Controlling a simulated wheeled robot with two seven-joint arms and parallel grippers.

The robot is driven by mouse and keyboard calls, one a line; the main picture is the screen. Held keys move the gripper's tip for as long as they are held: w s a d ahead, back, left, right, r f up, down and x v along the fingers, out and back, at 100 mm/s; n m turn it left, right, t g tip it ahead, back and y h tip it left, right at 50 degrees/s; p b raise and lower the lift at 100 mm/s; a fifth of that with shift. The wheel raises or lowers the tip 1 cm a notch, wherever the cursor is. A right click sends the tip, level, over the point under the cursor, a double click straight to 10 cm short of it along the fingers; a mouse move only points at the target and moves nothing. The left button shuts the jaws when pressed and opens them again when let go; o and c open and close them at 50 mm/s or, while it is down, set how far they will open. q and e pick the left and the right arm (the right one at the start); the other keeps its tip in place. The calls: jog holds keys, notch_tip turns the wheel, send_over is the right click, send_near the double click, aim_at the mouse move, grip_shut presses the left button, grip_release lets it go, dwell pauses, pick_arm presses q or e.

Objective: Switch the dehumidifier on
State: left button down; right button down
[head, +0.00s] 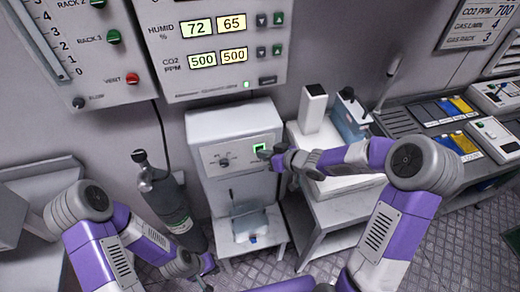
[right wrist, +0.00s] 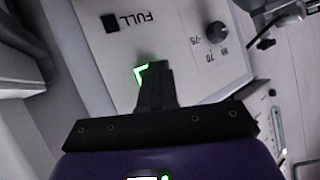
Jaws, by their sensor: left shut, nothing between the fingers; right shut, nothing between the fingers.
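The dehumidifier (head: 235,120) is the white box unit in the middle of the head view, below the wall panel. Its front has a dark dial (head: 224,162) and a green-lit square switch (head: 259,147). In the right wrist view the green outline (right wrist: 141,72) shows beside my fingers, which hide part of the switch. The dial (right wrist: 216,32) and a dark FULL indicator (right wrist: 110,22) show there too. My right gripper (head: 267,154) is shut and empty, its tips at the switch; I cannot tell whether they touch. My left gripper (head: 206,284) is shut and empty, low near the floor.
A dark gas cylinder (head: 172,205) stands left of the dehumidifier. A small table (head: 345,222) with white and blue equipment stands to its right. The wall panel (head: 210,88) reads 72 and 65 for humidity. A bench with instruments (head: 455,125) is at the right.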

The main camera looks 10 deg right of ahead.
jog(key=shift+s, duration=0.9)
jog(key=shift+s+d+b, duration=0.1)
jog(key=shift+s+b, duration=0.25)
jog(key=shift+s, duration=2.15)
jog(key=s+a+f+m+g+h, duration=0.1)
jog(key=s+a+f+m+g, duration=0.15)
jog(key=f, duration=0.55)
jog(key=s+a+f+m+g+h, duration=0.1)
jog(key=s+f+m+g, duration=0.2)
jog(key=f, duration=0.5)
jog(key=s+f+m+g+h, duration=0.1)
jog(key=s+f, duration=0.3)
jog(key=s, duration=0.2)
jog(key=s+a+f+m+g, duration=0.1)
jog(key=s+f+g, duration=0.1)
jog(key=s+f, duration=0.3)
jog(key=s, duration=0.2)
jog(key=shift+s+a+h, duration=0.15)
jog(key=shift+s+h, duration=0.15)
jog(key=shift+h, duration=0.1)
